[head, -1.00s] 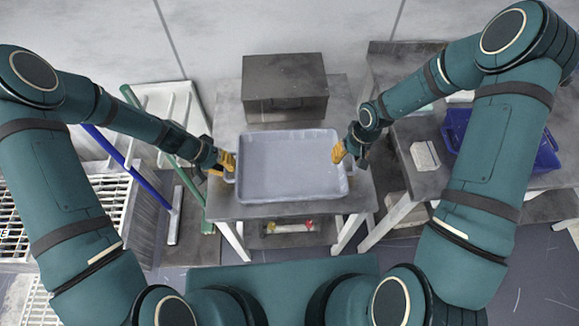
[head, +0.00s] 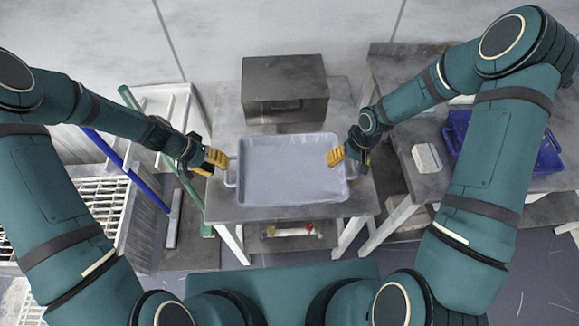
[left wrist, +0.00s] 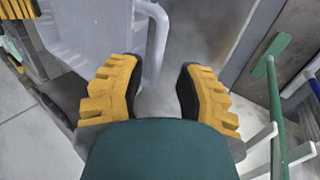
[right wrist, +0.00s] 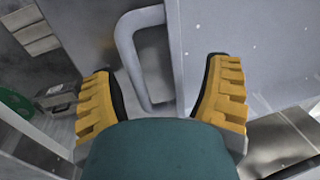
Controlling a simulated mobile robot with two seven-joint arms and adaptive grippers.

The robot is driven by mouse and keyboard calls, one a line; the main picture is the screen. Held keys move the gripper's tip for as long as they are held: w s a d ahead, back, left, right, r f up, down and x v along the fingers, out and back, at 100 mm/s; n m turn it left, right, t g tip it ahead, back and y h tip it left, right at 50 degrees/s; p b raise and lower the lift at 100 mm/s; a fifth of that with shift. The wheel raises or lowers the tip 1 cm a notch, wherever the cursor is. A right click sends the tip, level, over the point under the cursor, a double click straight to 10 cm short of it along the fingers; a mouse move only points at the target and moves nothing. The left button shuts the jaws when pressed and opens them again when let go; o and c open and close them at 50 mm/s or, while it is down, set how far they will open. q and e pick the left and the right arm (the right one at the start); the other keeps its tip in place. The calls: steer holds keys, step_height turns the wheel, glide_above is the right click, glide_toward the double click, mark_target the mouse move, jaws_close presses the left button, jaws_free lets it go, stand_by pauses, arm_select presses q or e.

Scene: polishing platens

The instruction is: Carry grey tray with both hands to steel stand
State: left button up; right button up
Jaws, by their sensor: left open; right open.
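The grey tray (head: 290,170) lies flat and empty on a grey metal table (head: 270,212). Its handles show in the left wrist view (left wrist: 161,38) and in the right wrist view (right wrist: 126,50). My left gripper (head: 218,158) is open just off the tray's left end. In its wrist view the handle lies ahead, between the lines of the fingers (left wrist: 157,92). My right gripper (head: 335,157) is open above the tray's right end. In its wrist view the handle and tray wall lie between the spread fingers (right wrist: 160,95). I cannot tell which surface is the steel stand.
A dark metal box (head: 285,88) stands behind the tray. A table at right holds a blue crate (head: 548,155) and a pale block (head: 427,158). A white rack with blue and green poles (head: 160,150) stands at left. A lower shelf holds a small item (head: 290,231).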

steer(key=shift+d+r, duration=0.15)
steer(key=shift+r, duration=0.4)
arm_select(q)
steer(key=v, duration=0.8)
arm_select(e)
step_height(320, 180, up, 11)
steer(key=d, duration=0.2)
steer(key=shift+f, duration=0.15)
arm_select(q)
steer(key=shift+s, duration=0.1)
arm_select(e)
steer(key=shift+s, duration=0.15)
